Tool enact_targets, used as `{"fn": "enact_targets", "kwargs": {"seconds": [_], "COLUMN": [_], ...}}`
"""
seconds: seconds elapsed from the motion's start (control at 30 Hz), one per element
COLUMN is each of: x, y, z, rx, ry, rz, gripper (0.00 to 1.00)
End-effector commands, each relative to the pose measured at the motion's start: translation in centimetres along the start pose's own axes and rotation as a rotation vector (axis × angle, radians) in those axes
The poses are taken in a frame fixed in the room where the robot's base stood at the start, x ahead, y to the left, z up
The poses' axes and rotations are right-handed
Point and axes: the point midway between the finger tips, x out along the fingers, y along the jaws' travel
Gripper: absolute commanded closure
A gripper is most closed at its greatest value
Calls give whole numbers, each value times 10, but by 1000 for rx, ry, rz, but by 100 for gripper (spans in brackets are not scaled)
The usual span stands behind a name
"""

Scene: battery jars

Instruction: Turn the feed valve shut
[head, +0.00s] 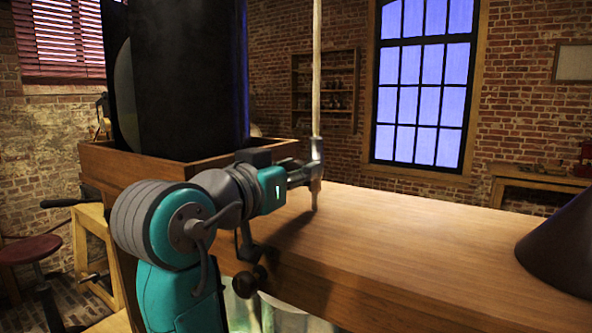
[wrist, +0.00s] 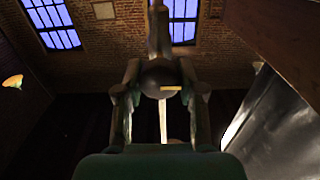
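A pale upright pipe (head: 317,70) comes down to a grey fitting (head: 316,170) above the wooden bench; I take this to be the feed valve. My gripper (head: 303,177) reaches it from the left, level with the fitting. In the wrist view a dark rounded knob (wrist: 160,77) with a small yellowish mark sits between the two fingers of my gripper (wrist: 160,90). A stem runs up behind it. The fingers flank the knob closely on both sides. I cannot tell whether they press on it. The mark's exact direction is unclear.
A large dark cylinder (head: 190,80) stands in a wooden tray (head: 135,170) behind my arm. A dark cone (head: 562,240) stands at the bench's right end. The wooden bench top (head: 420,235) between is clear. Glass jars (head: 280,318) show below its front edge.

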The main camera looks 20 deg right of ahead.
Motion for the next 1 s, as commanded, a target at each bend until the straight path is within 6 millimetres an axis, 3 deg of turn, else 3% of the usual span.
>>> {"fn": "enact_targets", "kwargs": {"seconds": [0.47,1.0], "x": [0,0], "y": [0,2], "z": [0,0], "rx": [112,593], "ry": [-2,-2], "rz": [0,0], "gripper": [97,97]}}
